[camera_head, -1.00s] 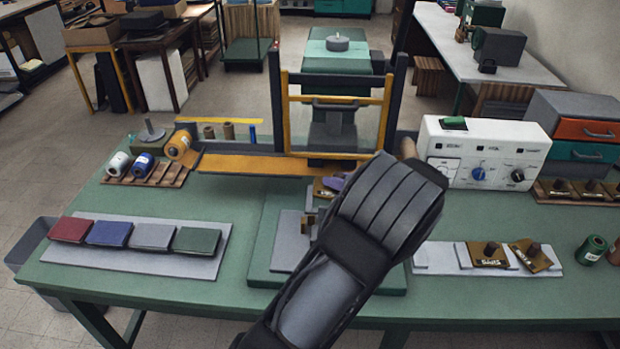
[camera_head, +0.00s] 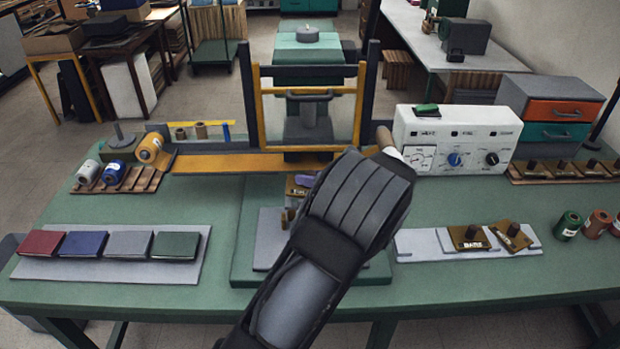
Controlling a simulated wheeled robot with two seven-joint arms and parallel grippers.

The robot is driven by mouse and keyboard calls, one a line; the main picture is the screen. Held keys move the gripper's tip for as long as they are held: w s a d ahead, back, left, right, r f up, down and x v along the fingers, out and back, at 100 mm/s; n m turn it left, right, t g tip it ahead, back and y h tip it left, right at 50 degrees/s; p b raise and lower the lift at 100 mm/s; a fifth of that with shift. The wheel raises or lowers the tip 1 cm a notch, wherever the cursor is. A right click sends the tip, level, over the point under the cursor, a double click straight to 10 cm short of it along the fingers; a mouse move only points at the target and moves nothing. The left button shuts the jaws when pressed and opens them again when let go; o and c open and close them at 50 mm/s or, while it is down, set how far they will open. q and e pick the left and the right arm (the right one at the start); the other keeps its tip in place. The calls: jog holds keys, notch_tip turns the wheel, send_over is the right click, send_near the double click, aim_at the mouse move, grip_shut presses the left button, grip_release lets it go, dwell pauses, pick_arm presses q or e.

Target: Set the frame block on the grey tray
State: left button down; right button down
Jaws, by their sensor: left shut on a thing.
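My left arm comes in from the bottom centre, and its dark wrist covers my left gripper (camera_head: 291,213), of which only a small part seems to show at the wrist's left side. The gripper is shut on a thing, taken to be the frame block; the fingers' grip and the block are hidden. The grey tray (camera_head: 415,244) lies right of the wrist. Two brass blocks with dark knobs (camera_head: 467,237) (camera_head: 512,236) sit on its middle and right; its visible left part is bare. My right gripper is not in view.
The press frame (camera_head: 258,110) stands behind the wrist, above a green base (camera_head: 243,262). A brass piece with a purple patch (camera_head: 301,185) lies there. A white control box (camera_head: 460,140) stands behind the tray. Colored covers (camera_head: 105,244) lie left; spools (camera_head: 568,226) stand right.

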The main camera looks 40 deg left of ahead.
pick_arm(q)
jog(key=shift+w+a+f, duration=0.15)
jog(key=shift+w+f, duration=0.05)
jog(key=shift+f, duration=0.5)
jog(key=shift+s+f+b, duration=0.1)
jog(key=shift+f+b, duration=0.2)
jog(key=shift+f, duration=0.05)
jog(key=shift+f, duration=0.1)
jog(key=c, duration=1.1)
grip_release()
jog(key=shift+o, duration=0.2)
jog(key=shift+d, duration=0.6)
jog(key=v, duration=0.2)
jog(key=b+v, duration=0.1)
jog(key=v, duration=0.3)
jog(key=shift+d+r+b, duration=0.2)
jog(key=shift+r+b, duration=0.1)
jog(key=shift+r, duration=0.2)
